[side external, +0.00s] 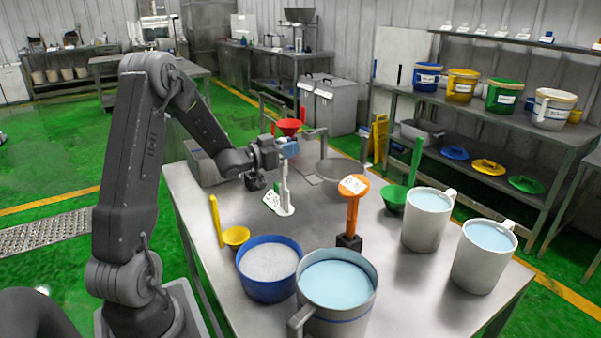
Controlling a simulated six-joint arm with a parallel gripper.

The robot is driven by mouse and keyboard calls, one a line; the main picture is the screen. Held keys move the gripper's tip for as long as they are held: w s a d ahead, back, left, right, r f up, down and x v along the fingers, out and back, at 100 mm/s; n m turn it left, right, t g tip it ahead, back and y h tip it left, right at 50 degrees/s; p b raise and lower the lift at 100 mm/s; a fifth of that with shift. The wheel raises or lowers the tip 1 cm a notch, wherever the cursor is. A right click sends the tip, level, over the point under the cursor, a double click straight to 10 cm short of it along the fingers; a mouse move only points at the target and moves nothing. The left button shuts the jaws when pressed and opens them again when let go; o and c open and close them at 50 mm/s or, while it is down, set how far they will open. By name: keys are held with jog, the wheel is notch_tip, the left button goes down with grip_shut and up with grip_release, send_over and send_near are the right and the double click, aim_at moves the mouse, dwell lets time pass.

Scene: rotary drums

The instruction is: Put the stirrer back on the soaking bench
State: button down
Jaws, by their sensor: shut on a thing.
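My gripper (289,150) is at the left-middle of the steel bench (318,228) and is shut on a white upright shaft (284,178). At the foot of this shaft is a flat white piece with green marking (279,200), just above or touching the bench top; I cannot tell which. This held tool may be the stirrer, but its shape is partly hidden. An orange-headed tool (354,186) with a label stands upright in a black block on the bench, to the right of my gripper.
Shelves (497,127) with coloured tubs are at the right.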

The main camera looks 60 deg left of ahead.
aim_at(284, 177)
notch_tip(284, 177, down, 6)
jog(key=w+d, duration=0.2)
jog(key=w, duration=0.1)
dwell(0.3)
jog(key=shift+f, duration=0.2)
jog(key=c, duration=0.9)
grip_release()
jog(key=shift+c, duration=0.2)
jog(key=shift+r, duration=0.15)
